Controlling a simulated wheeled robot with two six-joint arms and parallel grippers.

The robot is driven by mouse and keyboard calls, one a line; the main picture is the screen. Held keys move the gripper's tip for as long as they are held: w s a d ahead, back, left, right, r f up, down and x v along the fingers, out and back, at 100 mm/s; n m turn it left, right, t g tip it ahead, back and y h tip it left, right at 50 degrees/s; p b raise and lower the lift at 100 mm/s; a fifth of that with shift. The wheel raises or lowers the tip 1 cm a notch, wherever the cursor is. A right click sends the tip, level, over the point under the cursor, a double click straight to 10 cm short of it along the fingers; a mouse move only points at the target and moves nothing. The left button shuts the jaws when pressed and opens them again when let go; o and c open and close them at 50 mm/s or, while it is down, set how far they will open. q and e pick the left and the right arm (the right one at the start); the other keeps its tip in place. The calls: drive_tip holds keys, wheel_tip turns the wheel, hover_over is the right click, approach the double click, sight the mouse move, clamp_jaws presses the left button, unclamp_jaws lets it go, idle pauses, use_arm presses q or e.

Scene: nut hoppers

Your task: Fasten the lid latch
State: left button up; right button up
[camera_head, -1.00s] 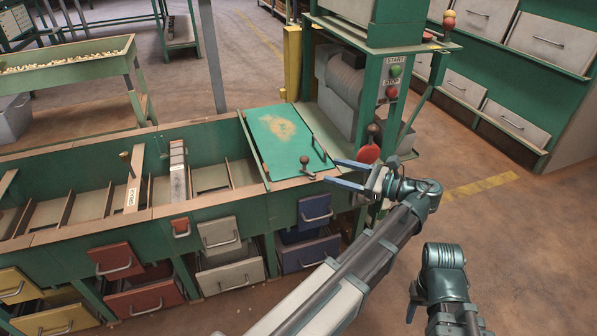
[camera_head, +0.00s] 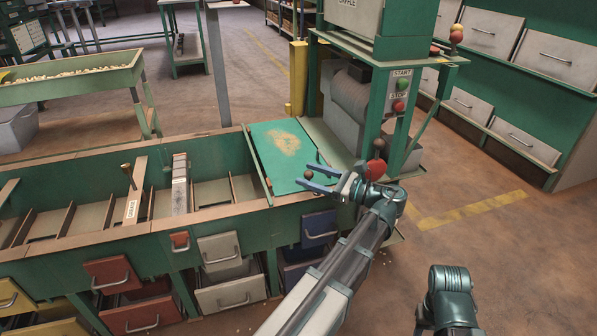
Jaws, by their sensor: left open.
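The lid (camera_head: 272,167) is a green panel with a worn tan patch, lying flat over the right end of the long green trough. The latch's dark round knob (camera_head: 308,175) shows at the lid's near right edge; its lever and base are mostly hidden by my gripper. My left gripper (camera_head: 303,175) is open, with its blue fingers reaching left over the lid's near right corner, one on each side of the knob in the picture. I cannot tell whether they touch it. Part of my right arm shows at the lower right, but its jaws are outside the frame.
A machine with a green START button (camera_head: 402,83) and red STOP button (camera_head: 399,106) stands just behind the lid. A red paddle-shaped part with a dark knob (camera_head: 379,143) is close beyond my left wrist. Drawers (camera_head: 320,228) line the trough's front. Floor on the right is clear.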

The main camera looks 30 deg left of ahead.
use_arm(q)
drive_tip(key=shift+a, duration=2)
clamp_jaws()
